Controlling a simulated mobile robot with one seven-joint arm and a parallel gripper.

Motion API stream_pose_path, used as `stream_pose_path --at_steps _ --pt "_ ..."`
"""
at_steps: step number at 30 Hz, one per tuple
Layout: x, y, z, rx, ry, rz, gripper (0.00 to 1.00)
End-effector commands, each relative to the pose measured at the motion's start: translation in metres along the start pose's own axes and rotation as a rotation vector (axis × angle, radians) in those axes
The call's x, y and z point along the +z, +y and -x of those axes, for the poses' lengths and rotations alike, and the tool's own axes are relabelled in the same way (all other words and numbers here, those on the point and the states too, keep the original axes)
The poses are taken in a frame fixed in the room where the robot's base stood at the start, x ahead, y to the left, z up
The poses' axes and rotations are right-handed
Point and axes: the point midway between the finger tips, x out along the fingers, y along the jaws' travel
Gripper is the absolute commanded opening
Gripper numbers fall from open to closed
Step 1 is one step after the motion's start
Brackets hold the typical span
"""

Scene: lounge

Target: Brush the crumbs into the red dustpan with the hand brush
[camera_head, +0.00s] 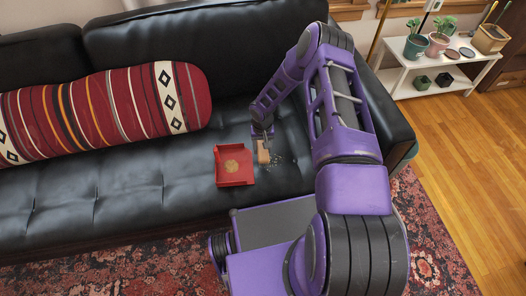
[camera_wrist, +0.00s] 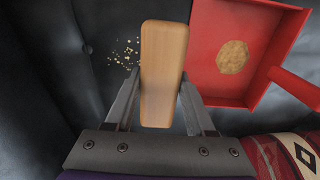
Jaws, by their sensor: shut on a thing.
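The red dustpan (camera_head: 222,177) lies on the black sofa seat, with a round tan patch in its middle that could be a biscuit or a marking. In the wrist view the dustpan (camera_wrist: 212,55) is at the right, its handle pointing to the lower right. The hand brush (camera_head: 264,153) shows its wooden back; in the wrist view the brush (camera_wrist: 163,65) stands between my fingers, its bristles hidden. My gripper (camera_head: 262,135) is shut on it. Crumbs (camera_head: 276,160) lie scattered right of the brush; in the wrist view the crumbs (camera_wrist: 124,52) are left of it, opposite the dustpan.
A striped red bolster (camera_head: 110,105) lies along the sofa at the left; its end (camera_wrist: 290,155) shows in the wrist view. The sofa's right armrest (camera_head: 385,110) stands beyond my arm. A white plant shelf (camera_head: 400,82) is at the back right. The seat left of the dustpan is clear.

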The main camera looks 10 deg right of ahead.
Motion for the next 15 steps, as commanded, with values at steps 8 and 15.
stream_pose_path --at_steps 8,15 --pt "-0.004 -0.001 0.025 0.001 0.001 0.001 0.03" --pt "-0.005 -0.002 0.030 0.001 0.000 0.001 0.03"
